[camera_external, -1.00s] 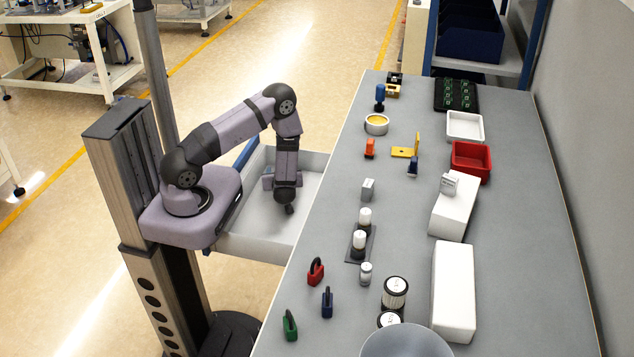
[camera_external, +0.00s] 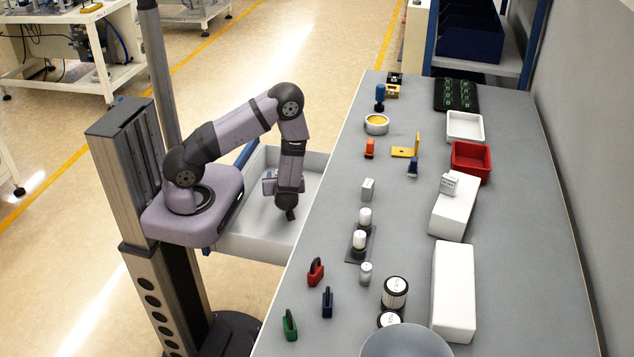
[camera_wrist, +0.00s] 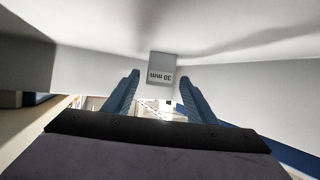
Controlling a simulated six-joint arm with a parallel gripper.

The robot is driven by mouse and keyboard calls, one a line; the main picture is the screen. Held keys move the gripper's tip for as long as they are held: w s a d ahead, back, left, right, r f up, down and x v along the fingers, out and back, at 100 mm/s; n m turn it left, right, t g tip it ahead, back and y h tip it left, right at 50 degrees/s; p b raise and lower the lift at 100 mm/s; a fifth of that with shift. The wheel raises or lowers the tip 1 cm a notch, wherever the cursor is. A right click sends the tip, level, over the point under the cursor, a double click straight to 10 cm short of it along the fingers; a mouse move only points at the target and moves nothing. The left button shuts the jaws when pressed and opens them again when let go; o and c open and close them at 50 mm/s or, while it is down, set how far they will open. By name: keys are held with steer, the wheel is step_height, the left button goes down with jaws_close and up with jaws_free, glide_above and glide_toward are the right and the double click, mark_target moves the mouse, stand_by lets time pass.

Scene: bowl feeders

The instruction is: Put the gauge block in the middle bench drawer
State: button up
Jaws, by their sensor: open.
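A small grey gauge block marked "30 mm" (camera_wrist: 162,68) shows in the wrist view, just past and between the blue fingertips of my gripper (camera_wrist: 160,78). The fingers are apart, with a gap visible on each side of the block. Pale walls and floor of the open drawer (camera_external: 255,243) surround it. In the external view my gripper (camera_external: 268,184) is low inside this white drawer, which is pulled out from the bench. My arm hides the block there. Whether the block rests fully on the drawer floor is hard to tell.
On the grey bench (camera_external: 400,260), a small grey block (camera_external: 368,189) stands near the drawer side. Another labelled block (camera_external: 449,184) sits on a white box (camera_external: 455,212). White-capped bottles (camera_external: 360,240), padlocks (camera_external: 316,271) and a red bin (camera_external: 471,161) stand around.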

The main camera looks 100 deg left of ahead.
steer(key=shift+v, duration=2.85)
steer(key=shift+r, duration=0.2)
